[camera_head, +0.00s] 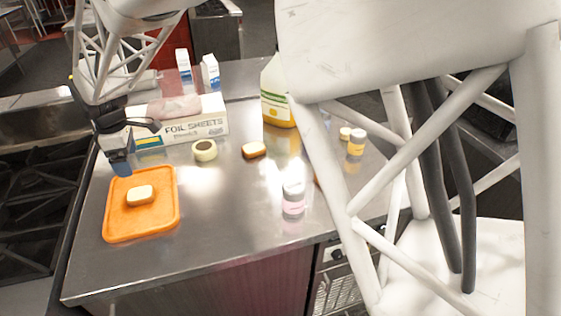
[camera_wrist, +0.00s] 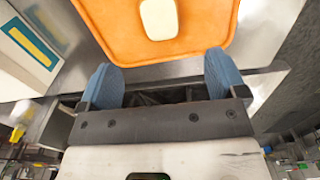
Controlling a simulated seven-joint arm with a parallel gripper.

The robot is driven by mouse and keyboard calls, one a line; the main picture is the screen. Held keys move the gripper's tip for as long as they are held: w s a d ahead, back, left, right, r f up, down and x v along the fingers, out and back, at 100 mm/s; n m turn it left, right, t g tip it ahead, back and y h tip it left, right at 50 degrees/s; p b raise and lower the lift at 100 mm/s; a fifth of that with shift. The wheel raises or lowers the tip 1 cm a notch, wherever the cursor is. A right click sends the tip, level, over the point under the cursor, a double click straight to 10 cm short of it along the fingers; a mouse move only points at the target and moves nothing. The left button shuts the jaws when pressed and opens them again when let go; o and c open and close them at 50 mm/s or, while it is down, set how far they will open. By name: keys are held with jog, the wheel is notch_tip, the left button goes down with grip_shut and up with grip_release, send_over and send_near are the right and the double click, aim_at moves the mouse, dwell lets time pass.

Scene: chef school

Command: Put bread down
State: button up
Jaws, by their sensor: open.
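A small pale yellow piece that looks like bread (camera_head: 140,195) lies on an orange tray (camera_head: 165,223) at the left of the metal counter. In the wrist view the same piece (camera_wrist: 159,18) lies on the tray (camera_wrist: 110,22), beyond my fingertips and apart from them. My gripper (camera_head: 121,168) is above the far edge of the tray. Its two blue fingers (camera_wrist: 161,78) are spread wide with nothing between them. Another bread-like piece (camera_head: 254,151), pale on top and brown at the side, lies on the counter to the right.
A foil sheets box (camera_head: 200,128) stands behind the tray, close to my gripper. A roll of tape (camera_head: 204,150), a large jug (camera_head: 278,100), small jars (camera_head: 293,199) and cartons (camera_head: 210,72) stand on the counter. A stove (camera_head: 35,190) is at the left. The counter's front is clear.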

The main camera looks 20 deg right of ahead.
jog(key=s+d+r+m, duration=0.3)
jog(key=s+d, duration=0.1)
jog(key=d, duration=0.4)
jog(key=s+d+r+m+t, duration=0.1)
jog(key=s+d+r+m, duration=0.25)
jog(key=d, duration=0.35)
jog(key=s+d+r+m, duration=0.2)
jog(key=s+d, duration=0.3)
jog(key=d, duration=0.3)
jog(key=s+d+f+m, duration=0.1)
jog(key=s+d+m, duration=0.3)
jog(key=s+d, duration=0.3)
jog(key=s+d+f+m+t, duration=0.1)
jog(key=s+d+m, duration=0.4)
jog(key=s, duration=0.7)
jog(key=shift+s+d+t, duration=0.2)
jog(key=shift+d+t, duration=0.1)
jog(key=shift+d, duration=0.55)
jog(key=shift+o, duration=0.4)
jog(key=shift+m, duration=0.25)
jog(key=shift+r, duration=0.1)
